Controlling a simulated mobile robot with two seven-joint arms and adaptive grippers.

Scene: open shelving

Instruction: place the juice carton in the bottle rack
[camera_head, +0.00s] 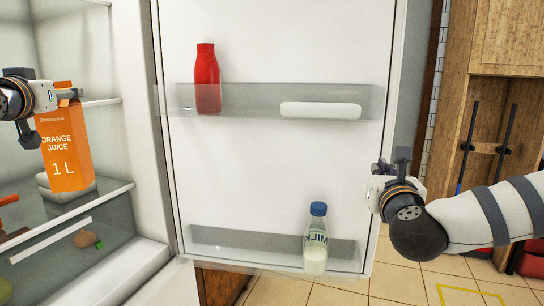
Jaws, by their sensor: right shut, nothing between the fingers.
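The orange juice carton (65,155) is upright inside the fridge at the left, its base at a white rounded item on the shelf. My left gripper (48,112) is at the carton's upper left, with one finger by its top and the other by its left side. Whether it grips the carton is unclear. The open door has an upper rack (245,100) holding a red bottle (207,80) and a lower rack (250,245) holding a milk bottle (316,240). My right gripper (390,160) is shut and empty by the door's right edge.
A white flat item (320,110) takes up the right part of the upper rack. The lower rack is bare left of the milk bottle. The fridge shelf edge (75,220) and side wall lie between carton and door. A wooden cabinet (500,110) stands at the right.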

